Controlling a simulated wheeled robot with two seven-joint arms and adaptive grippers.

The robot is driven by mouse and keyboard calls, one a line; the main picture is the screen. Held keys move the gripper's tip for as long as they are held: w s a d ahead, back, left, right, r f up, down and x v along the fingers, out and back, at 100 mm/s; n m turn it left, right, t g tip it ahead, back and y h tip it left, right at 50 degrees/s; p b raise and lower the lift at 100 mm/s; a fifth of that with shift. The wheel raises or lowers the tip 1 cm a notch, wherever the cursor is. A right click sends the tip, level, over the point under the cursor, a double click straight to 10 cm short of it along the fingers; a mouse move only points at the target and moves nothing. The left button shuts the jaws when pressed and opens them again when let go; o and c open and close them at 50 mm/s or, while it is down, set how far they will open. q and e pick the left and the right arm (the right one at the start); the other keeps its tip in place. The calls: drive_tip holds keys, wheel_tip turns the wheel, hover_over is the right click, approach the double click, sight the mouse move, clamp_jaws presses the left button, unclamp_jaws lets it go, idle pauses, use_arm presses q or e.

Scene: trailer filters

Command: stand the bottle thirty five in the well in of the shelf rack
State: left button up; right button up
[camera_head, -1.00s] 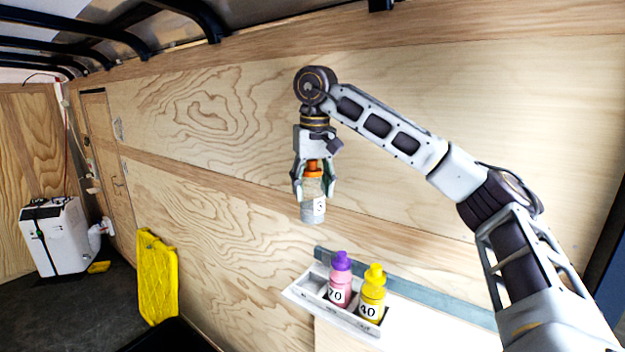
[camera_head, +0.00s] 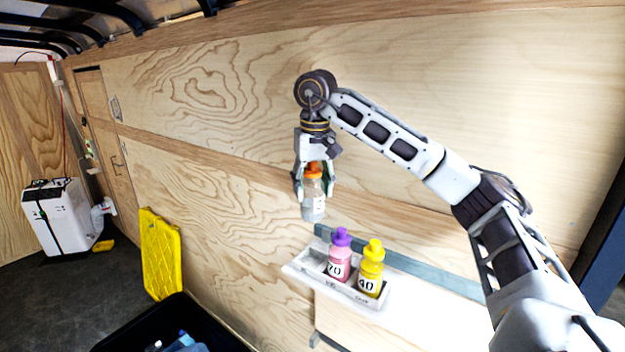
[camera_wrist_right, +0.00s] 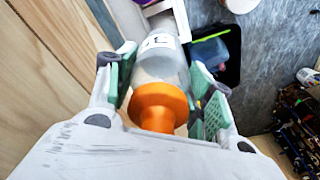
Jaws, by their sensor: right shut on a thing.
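My right gripper (camera_head: 314,184) is shut on a clear bottle (camera_head: 313,208) with an orange cap and holds it upright in the air. In the right wrist view the bottle (camera_wrist_right: 160,66) sits between the green-padded fingers (camera_wrist_right: 166,92); its label is only partly readable. The white shelf rack (camera_head: 300,269) is below the bottle, apart from it. A pink bottle (camera_head: 339,264) with a purple cap, marked 70, and a yellow bottle (camera_head: 371,274), marked 40, stand in it. The rack's left end is empty. My left gripper is not in view.
The plywood wall (camera_head: 230,150) runs close behind the held bottle and rack. A black bin (camera_head: 120,340) with bluish things in it is on the floor at lower left. A yellow panel (camera_head: 160,255) leans on the wall.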

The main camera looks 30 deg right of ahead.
sight(313, 219)
drive_tip(key=shift+f, duration=4.8)
drive_tip(key=shift+f+b, duration=1.95)
drive_tip(key=shift+f, duration=0.8)
drive_tip(key=o, duration=1.3)
drive_tip(key=shift+o, duration=1.4)
drive_tip(key=shift+r, duration=0.15)
